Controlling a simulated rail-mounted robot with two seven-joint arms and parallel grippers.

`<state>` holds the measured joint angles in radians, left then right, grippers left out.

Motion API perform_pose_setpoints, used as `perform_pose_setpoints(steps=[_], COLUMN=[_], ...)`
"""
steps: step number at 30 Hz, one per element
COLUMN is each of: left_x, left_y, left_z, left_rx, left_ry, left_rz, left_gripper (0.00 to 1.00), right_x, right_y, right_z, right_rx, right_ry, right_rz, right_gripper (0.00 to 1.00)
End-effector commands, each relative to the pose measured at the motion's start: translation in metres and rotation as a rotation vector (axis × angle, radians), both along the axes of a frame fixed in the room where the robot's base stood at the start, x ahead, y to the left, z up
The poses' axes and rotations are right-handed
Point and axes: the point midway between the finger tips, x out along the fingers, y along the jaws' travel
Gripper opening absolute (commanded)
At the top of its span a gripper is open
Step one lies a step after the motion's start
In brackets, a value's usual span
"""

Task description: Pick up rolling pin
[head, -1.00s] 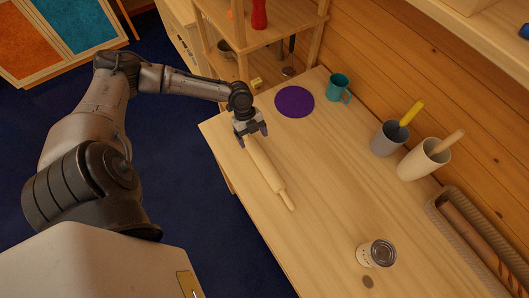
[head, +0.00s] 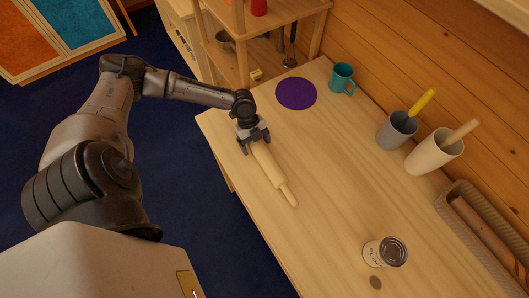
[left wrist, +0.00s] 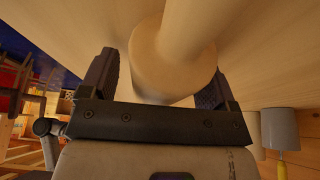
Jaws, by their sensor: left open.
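The wooden rolling pin (head: 266,164) lies on the wooden table near its left edge in the head view. My left gripper (head: 254,146) is at the pin's far end, its fingers spread either side of it. In the left wrist view, the pin (left wrist: 172,58) runs between the two open fingers of the left gripper (left wrist: 158,82), with gaps at its sides. The pin's far handle is hidden by the gripper in the head view. My right gripper is not in view.
The table (head: 318,212) is clear around the pin. A purple disc (head: 296,94) and teal mug (head: 342,79) are farther back. A can (head: 386,252) stands nearer. Two utensil cups (head: 397,130) (head: 433,152) and a basket (head: 478,242) line the wall side.

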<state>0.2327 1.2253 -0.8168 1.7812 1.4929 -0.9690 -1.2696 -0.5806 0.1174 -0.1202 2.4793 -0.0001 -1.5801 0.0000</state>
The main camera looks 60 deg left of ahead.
Motion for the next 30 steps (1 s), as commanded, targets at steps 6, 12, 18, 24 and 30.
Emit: perform_pose_setpoints(steps=[6,12,18,24,30], left_x=[0.0000,-0.0001,-0.0001,0.0002,0.0002], left_y=[0.0001,0.0003,0.0003,0.0002,0.0002], left_z=[0.0011,0.0011,0.0010,0.0015,0.0016], left_rx=[0.000,0.000,0.000,0.000,0.000], left_ry=[0.000,0.000,0.000,-0.001,0.000], left_rz=[0.000,0.000,0.000,0.000,0.000], left_gripper=[0.73,0.54,0.34,0.17,0.17], right_x=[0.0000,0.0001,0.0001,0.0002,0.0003], right_y=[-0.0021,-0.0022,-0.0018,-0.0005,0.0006], right_z=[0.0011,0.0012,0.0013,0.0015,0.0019], right_rx=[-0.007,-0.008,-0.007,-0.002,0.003], right_ry=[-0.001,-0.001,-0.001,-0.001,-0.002], right_rz=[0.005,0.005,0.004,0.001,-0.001], right_gripper=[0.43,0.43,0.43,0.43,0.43])
